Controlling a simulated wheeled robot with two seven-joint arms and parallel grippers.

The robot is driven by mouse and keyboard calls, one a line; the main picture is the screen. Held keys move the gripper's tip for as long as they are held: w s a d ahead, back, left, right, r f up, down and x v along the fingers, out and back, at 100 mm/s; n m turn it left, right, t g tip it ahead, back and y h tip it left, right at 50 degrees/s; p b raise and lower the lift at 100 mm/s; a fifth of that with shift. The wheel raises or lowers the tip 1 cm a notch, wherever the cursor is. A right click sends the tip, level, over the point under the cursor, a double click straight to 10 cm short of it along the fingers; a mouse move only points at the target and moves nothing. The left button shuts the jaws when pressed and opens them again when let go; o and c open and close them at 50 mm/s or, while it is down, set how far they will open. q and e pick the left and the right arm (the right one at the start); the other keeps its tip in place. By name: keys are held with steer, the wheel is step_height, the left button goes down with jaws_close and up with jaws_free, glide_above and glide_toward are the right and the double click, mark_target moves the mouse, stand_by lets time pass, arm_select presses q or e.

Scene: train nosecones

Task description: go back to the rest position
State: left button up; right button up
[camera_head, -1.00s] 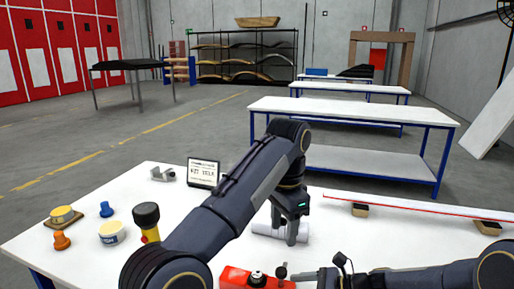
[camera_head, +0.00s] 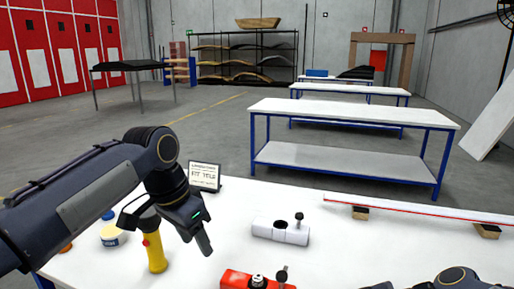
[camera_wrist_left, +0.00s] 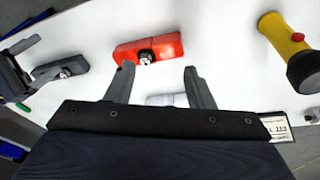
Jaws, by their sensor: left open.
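My left gripper (camera_head: 200,240) is open and empty above the white table (camera_head: 330,255), right of the yellow tool (camera_head: 155,253). Its two fingers also show apart in the left wrist view (camera_wrist_left: 160,80). The white cylindrical part (camera_head: 267,230) lies on the table to the gripper's right, apart from it. The red block (camera_head: 238,279) lies at the front edge of the head view. What seems to be my right gripper (camera_wrist_left: 18,72) shows at the left edge of the left wrist view.
A small sign (camera_head: 205,176) stands at the table's back edge. A long white strip with a red edge (camera_head: 420,208) rests on blocks at the right.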

arm_select(q)
steer(key=s+a+f+n+t+h, duration=0.1)
steer(key=s+a+f+n, duration=0.1)
steer(key=s+a, duration=0.3)
steer(key=s+a+f+n+t, duration=0.1)
steer(key=s+a+f+n, duration=0.2)
steer(key=s, duration=0.3)
steer(key=s+f+n+t+p, duration=0.1)
steer(key=s+f+n, duration=0.3)
steer(key=s+f, duration=0.5)
steer(key=shift+s+f+n+t, duration=0.2)
steer(key=shift+s+n+t, duration=0.15)
steer(key=shift+s, duration=0.65)
arm_select(e)
steer(key=s+d+n+t+h, duration=0.2)
steer(key=s+n+h, duration=0.3)
steer(key=s+n, duration=0.6)
steer(key=shift+s+d+f+t+h, duration=0.3)
steer(key=shift+s+d+t+h, duration=0.1)
steer(key=shift+s+d, duration=0.4)
